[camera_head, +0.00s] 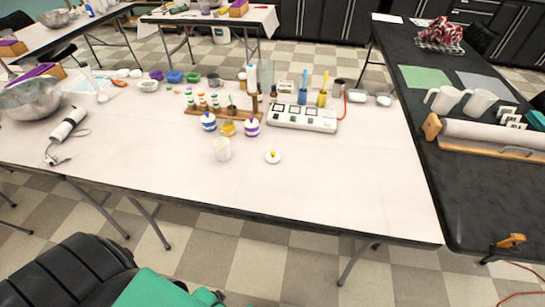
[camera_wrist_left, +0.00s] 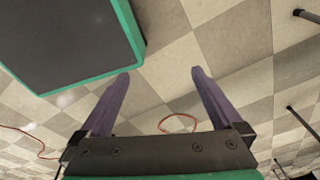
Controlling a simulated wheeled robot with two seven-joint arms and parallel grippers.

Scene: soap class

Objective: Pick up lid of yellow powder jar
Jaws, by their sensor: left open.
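The yellow powder jar (camera_head: 228,129) stands uncovered on the white table, with yellow powder showing at its top. A small white lid with a yellow knob (camera_head: 273,157) lies flat on the table, to the right and nearer the front edge, apart from the jar. My left gripper (camera_wrist_left: 160,78) is open and empty in the left wrist view, with checkered floor beyond its purple fingers. Its fingers do not show in the head view, and neither task object shows in the wrist view. My right gripper is not in view.
A jar with a blue-topped lid (camera_head: 208,122) and one with a purple-topped lid (camera_head: 251,127) flank the yellow jar. A clear beaker (camera_head: 222,149) stands close in front. A white hotplate (camera_head: 302,117) is behind. The white table (camera_head: 350,185) is bare at front right.

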